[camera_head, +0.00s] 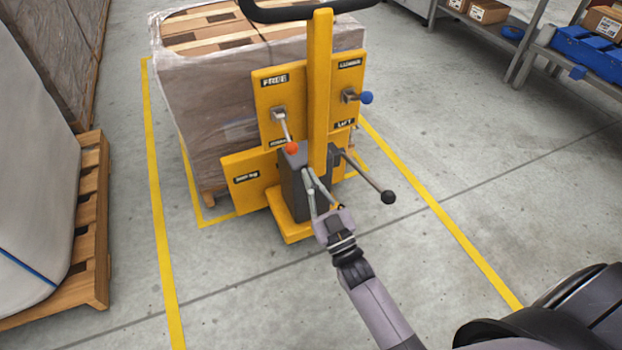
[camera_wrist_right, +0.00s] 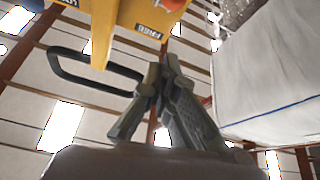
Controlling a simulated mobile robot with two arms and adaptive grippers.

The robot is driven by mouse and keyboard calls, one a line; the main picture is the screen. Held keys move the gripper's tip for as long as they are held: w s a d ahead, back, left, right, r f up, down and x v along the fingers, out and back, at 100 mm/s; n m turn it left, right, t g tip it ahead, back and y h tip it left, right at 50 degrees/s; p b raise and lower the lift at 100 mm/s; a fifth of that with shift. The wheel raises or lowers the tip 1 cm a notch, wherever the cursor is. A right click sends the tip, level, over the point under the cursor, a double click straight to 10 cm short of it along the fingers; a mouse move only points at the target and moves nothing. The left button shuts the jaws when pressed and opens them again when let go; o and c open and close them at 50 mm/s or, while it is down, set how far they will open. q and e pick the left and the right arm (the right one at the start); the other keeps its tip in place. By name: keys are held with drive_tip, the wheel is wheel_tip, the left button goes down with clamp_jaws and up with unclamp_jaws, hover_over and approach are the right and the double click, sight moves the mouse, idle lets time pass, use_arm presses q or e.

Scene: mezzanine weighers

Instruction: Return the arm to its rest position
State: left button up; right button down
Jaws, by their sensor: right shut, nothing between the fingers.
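My right arm reaches in from the lower right in the head view. Its gripper (camera_head: 307,174) is shut and empty, in front of the dark housing of a yellow pallet truck (camera_head: 238,170). The fingertips sit just below and right of a lever's red knob (camera_head: 291,147), seemingly apart from it. In the right wrist view the closed fingers (camera_wrist_right: 164,62) point up toward the yellow panel (camera_wrist_right: 140,14), and the red knob shows at the top edge (camera_wrist_right: 174,5). My left gripper is out of view.
A black-knobbed lever (camera_head: 388,197) sticks out right of my gripper. A blue knob (camera_head: 366,97) is on the panel. A wrapped pallet load (camera_head: 205,90) stands behind. A wooden pallet (camera_head: 92,240) with a white sack is at left. Grey floor is clear at right, before shelves.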

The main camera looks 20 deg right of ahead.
drive_tip(key=shift+f, duration=0.1)
idle(0.3)
